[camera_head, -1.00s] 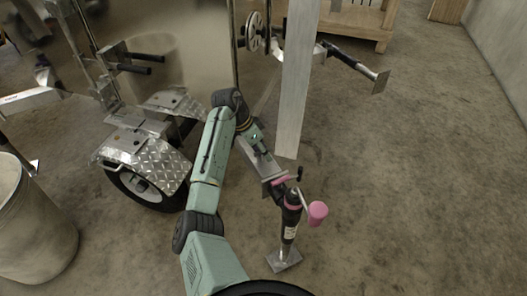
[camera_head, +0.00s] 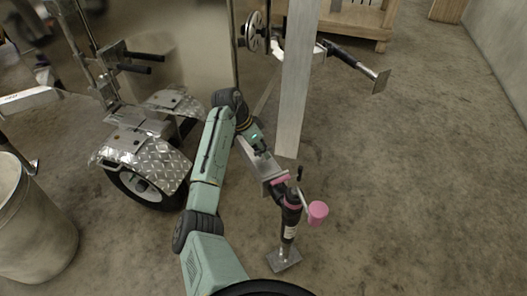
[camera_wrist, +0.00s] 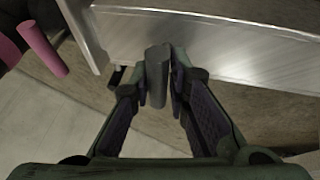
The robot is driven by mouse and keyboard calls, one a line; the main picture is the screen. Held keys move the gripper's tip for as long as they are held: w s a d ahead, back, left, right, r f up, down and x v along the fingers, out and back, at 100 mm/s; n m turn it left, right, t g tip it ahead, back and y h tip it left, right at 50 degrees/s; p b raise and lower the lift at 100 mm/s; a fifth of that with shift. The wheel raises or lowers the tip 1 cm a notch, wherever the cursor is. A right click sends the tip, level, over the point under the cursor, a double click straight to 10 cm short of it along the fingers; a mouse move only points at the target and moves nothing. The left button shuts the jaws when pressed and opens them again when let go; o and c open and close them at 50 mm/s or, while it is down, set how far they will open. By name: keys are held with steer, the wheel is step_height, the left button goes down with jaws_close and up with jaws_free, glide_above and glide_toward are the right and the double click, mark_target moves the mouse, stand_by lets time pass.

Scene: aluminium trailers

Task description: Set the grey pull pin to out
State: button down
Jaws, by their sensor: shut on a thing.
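The grey pull pin (camera_wrist: 156,75) shows in the wrist view as a short grey cylinder, upright in the picture, beside the edge of a metal beam (camera_wrist: 215,42). My gripper (camera_wrist: 158,90) is shut on it, with a finger on each side. How far the pin stands out of the beam cannot be told. In the head view my gripper (camera_head: 264,150) is at the trailer's metal beam (camera_head: 272,178), just above the jack (camera_head: 290,215) with pink parts; the pin itself is hidden or too small there.
A pink crank handle (camera_head: 318,212) sticks out right of the jack. A wheel with a tread-plate fender (camera_head: 150,165) is to the left. A barrel (camera_head: 35,225) stands at far left. The floor at right is clear.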

mark_target(268, 150)
steer(key=shift+s+d, duration=0.1)
steer(key=shift+s, duration=0.1)
step_height(268, 150, up, 4)
steer(key=p, duration=0.3)
steer(key=shift+f, duration=0.2)
steer(key=c, duration=1.6)
jaws_free()
steer(key=shift+r, duration=0.2)
steer(key=shift+w, duration=0.1)
steer(key=shift+a+r, duration=0.2)
steer(key=shift+r, duration=0.1)
steer(key=v, duration=1.1)
steer(key=shift+r, duration=0.1)
steer(key=shift+a, duration=0.1)
